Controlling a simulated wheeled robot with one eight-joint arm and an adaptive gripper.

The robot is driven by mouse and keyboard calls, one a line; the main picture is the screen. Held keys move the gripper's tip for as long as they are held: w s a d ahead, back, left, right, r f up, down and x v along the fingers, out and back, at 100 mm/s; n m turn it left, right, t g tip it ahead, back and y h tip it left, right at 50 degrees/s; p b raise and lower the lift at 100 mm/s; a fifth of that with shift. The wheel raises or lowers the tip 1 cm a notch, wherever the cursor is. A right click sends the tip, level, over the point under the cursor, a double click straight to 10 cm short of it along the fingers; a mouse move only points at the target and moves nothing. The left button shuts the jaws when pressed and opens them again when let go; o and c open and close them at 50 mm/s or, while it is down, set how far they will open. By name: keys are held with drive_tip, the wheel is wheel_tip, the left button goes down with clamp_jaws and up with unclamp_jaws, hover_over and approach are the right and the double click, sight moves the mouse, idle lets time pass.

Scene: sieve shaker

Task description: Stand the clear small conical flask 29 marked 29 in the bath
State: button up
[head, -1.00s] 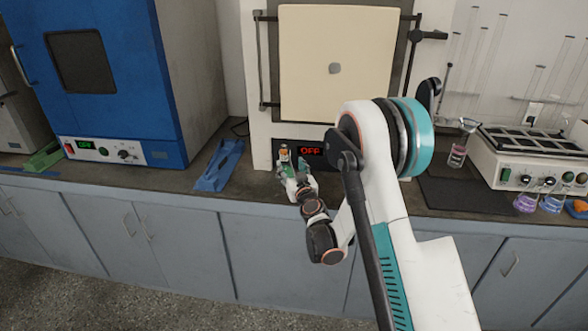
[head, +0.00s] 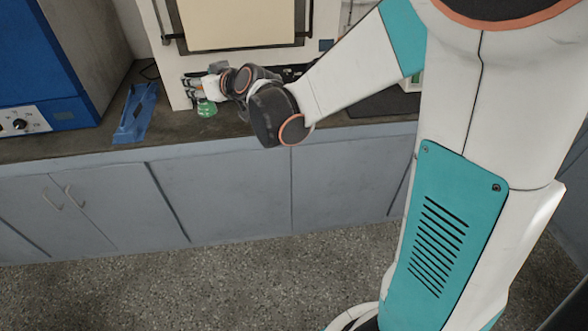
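My gripper (head: 204,90) is at the counter's back, in front of the pale-doored cabinet, pointing left. A small green rounded thing (head: 207,108) shows at its fingers; I cannot tell whether it is a vessel or part of the gripper. The fingers are too small and overlapped to tell open from shut. I cannot make out the clear flask marked 29. The bath cannot be made out either; my arm covers most of the counter's right side.
A blue oven (head: 40,70) stands at the left. A blue stand (head: 137,112) lies on the counter (head: 90,142) between it and the cabinet (head: 235,22). A dark mat (head: 375,107) lies to the right of my gripper. The floor in front of the cupboards is clear.

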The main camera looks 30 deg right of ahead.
drive_tip(key=s+d+f+m+g+h, duration=0.1)
drive_tip(key=s+d+g, duration=0.1)
drive_tip(key=s, duration=0.9)
drive_tip(key=s+d+f+m+g+h, duration=0.1)
drive_tip(key=s+d+g, duration=0.1)
drive_tip(key=s, duration=0.9)
drive_tip(key=s+d+f+g+h, duration=0.1)
drive_tip(key=s+d+g+h, duration=0.1)
drive_tip(key=s, duration=0.9)
drive_tip(key=shift+s+d+f+m, duration=0.3)
drive_tip(key=shift+s+d+m, duration=0.1)
drive_tip(key=shift+d, duration=0.5)
drive_tip(key=shift+s+d+f+g, duration=0.2)
drive_tip(key=shift+s+g, duration=0.1)
drive_tip(key=shift+s, duration=0.05)
drive_tip(key=c, duration=0.4)
drive_tip(key=shift+a, duration=0.1)
